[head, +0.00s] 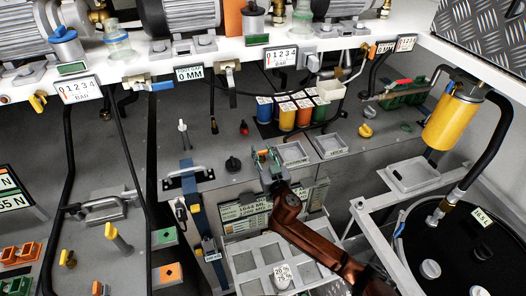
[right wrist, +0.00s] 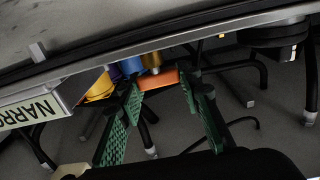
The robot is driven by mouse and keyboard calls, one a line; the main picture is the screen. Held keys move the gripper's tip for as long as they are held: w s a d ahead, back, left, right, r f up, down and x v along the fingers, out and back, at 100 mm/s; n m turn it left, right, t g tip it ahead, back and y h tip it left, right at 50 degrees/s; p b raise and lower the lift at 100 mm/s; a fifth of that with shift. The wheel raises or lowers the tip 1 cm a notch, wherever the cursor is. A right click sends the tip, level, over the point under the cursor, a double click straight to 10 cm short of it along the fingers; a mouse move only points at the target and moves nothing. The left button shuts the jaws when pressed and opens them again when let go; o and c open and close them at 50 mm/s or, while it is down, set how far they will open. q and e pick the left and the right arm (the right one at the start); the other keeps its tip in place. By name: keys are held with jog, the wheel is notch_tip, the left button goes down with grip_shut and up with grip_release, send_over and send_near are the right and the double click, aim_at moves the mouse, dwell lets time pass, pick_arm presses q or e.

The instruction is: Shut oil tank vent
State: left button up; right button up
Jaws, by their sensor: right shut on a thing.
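I cannot tell what this piece belongs to. A black round tank (head: 455,240) labelled 16.5 L stands at the right, with white caps on top. No vent is clearly identifiable. My left gripper is not in view.
A yellow cylinder (head: 453,118) with black hoses stands above the black tank. Coloured containers (head: 287,115) stand on the counter behind my right gripper. Grey trays (head: 292,153) lie beside it. A grey divided frame (head: 268,262) lies below my right arm.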

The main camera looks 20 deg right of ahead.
jog(key=m+h+b, duration=0.2)
jog(key=h, duration=0.1)
jog(key=shift+a+f, duration=0.1)
jog(key=shift+f, duration=0.1)
jog(key=m+g+h+b, duration=0.1)
jog(key=m+h+b, duration=0.1)
jog(key=h+b, duration=0.1)
jog(key=m+g+h+b, duration=0.2)
jog(key=m+h+b, duration=0.1)
jog(key=h+b, duration=0.1)
jog(key=shift+f+h+b, duration=0.15)
jog(key=shift+h+b, duration=0.15)
jog(key=shift+b, duration=0.15)
jog(key=shift+r+m+g+h+b, duration=0.3)
jog(key=shift+m+g+h+b, duration=0.65)
jog(key=shift+h+b, duration=0.2)
jog(key=shift+r, duration=0.1)
jog(key=o, duration=1.2)
